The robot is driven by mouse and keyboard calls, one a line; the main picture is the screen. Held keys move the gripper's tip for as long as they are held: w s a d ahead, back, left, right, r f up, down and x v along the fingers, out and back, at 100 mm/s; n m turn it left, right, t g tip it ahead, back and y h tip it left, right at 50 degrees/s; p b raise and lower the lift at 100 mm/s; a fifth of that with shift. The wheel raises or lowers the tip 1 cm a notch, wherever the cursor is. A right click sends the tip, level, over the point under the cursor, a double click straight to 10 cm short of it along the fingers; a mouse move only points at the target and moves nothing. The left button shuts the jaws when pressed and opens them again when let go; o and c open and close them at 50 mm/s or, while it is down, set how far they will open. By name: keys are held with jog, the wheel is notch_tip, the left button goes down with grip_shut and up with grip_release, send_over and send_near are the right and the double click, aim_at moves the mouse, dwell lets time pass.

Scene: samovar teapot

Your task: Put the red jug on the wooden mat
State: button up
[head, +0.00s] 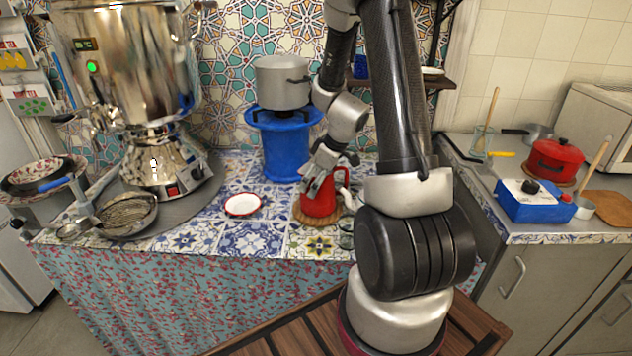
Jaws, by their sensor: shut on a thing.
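The red jug (318,203) is upright at the right part of the tiled table. My gripper (322,180) comes down from above and is shut on the jug near its upper part. The round wooden mat (303,216) is under the jug, and its edge shows around the jug's base. The jug's base looks on or very close to the mat; I cannot tell whether it bears on it. The jug's upper rim is partly hidden by my gripper.
A blue stand (285,150) with a grey pot (282,85) stands behind the jug. A white red-rimmed dish (243,204) lies to the left, and a large samovar (140,80) stands farther left. A small glass (346,236) is close on the jug's right.

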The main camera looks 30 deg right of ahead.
jog(key=shift+f, duration=0.15)
jog(key=o, duration=1.1)
jog(key=v, duration=1.1)
jog(key=s+a+r+m, duration=0.2)
jog(key=s+a+r, duration=0.5)
jog(key=r, duration=0.4)
jog(key=s+r+m, duration=0.1)
jog(key=s, duration=0.3)
jog(key=s+r+m+h, duration=0.1)
jog(key=s+r+m, duration=0.1)
jog(key=s, duration=0.3)
jog(key=s+r+m+h, duration=0.1)
jog(key=s, duration=0.3)
jog(key=shift+s+a+r+m+t, duration=0.15)
jog(key=shift+a+r+m+t, duration=0.15)
jog(key=shift+a+r, duration=0.05)
